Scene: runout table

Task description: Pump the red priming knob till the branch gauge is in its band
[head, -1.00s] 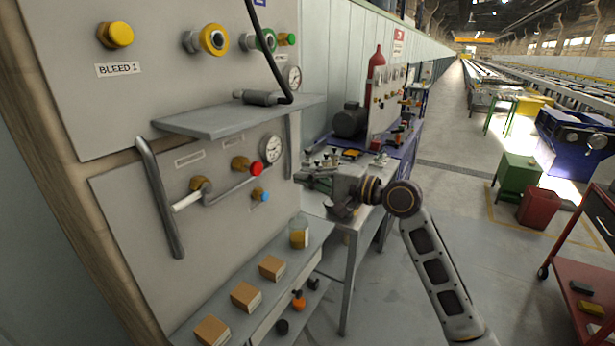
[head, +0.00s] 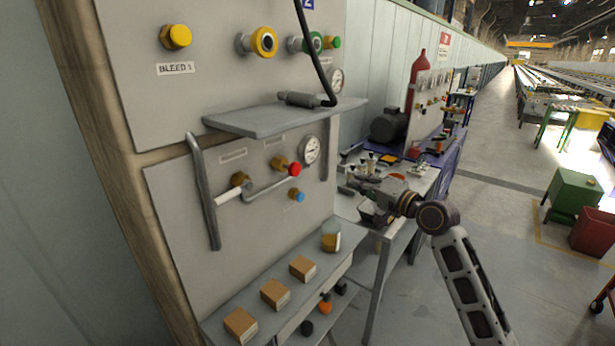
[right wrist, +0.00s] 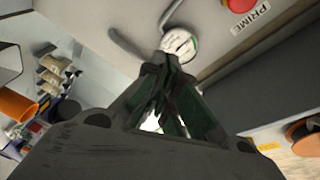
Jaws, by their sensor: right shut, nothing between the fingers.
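The red knob (head: 295,169) sticks out of the lower grey panel on a brass fitting. In the right wrist view the red knob (right wrist: 238,4) is cut by the top edge, beside a PRIME label (right wrist: 250,16). A white round gauge (head: 310,149) is just above and right of the knob; its needle is too small to read. A white dial (right wrist: 179,43) shows just beyond the fingertips in the wrist view. My right gripper (head: 350,186) is shut and empty, right of the knob and apart from it. My left gripper is out of view.
A grey shelf (head: 285,115) juts out above the knob, with a black hose. A blue knob (head: 296,195) sits below it, and a bent grey handle (head: 203,190) is to the left. A lower ledge (head: 255,312) holds boxes and a jar. A cluttered bench (head: 400,215) stands behind my gripper.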

